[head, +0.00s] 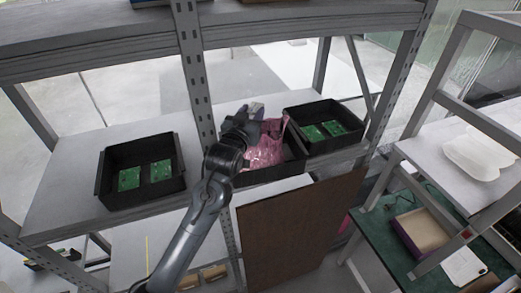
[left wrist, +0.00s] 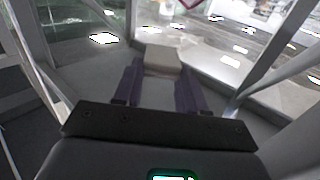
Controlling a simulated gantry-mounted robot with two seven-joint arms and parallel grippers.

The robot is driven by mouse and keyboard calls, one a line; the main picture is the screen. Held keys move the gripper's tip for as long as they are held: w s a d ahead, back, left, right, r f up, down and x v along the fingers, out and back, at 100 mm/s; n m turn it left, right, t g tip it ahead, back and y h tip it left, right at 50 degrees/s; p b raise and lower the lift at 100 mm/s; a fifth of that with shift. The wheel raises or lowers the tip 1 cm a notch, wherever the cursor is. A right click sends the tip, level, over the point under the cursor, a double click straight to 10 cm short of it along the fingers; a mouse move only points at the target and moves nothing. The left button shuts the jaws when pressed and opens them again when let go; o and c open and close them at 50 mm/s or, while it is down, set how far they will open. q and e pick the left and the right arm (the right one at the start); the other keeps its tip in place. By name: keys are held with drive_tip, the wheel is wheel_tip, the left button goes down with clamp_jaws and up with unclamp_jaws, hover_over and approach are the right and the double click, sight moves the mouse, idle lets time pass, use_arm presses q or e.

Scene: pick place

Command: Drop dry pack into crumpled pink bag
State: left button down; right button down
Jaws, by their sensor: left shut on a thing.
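A crumpled pink bag (head: 267,150) sits in the middle black tray on the shelf. My left gripper (head: 257,109) is at the far left edge of the bag in the head view, its arm coming from the lower left and hiding part of the tray. In the left wrist view its two purple fingers (left wrist: 160,88) are shut on a pale beige block, which appears to be the dry pack (left wrist: 163,59). The pack is hard to make out in the head view. I cannot tell the exact height of the gripper above the bag. My right gripper is not in view.
The middle black tray (head: 270,173) stands between a left black tray (head: 147,194) and a right black tray (head: 349,146), both holding green boards. A shelf upright (head: 193,70) rises close behind my left arm. An upper shelf (head: 120,45) spans above.

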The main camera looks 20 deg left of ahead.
use_arm(q)
drive_tip(key=shift+f+b, duration=1.65)
drive_tip(key=shift+f, duration=0.6)
drive_tip(key=c, duration=0.6)
unclamp_jaws()
drive_tip(key=shift+o, duration=0.2)
drive_tip(key=shift+s, duration=0.15)
drive_tip(key=s+b, duration=0.3)
drive_tip(key=s, duration=0.7)
drive_tip(key=shift+s+d, duration=0.15)
drive_tip(key=shift+s, duration=0.15)
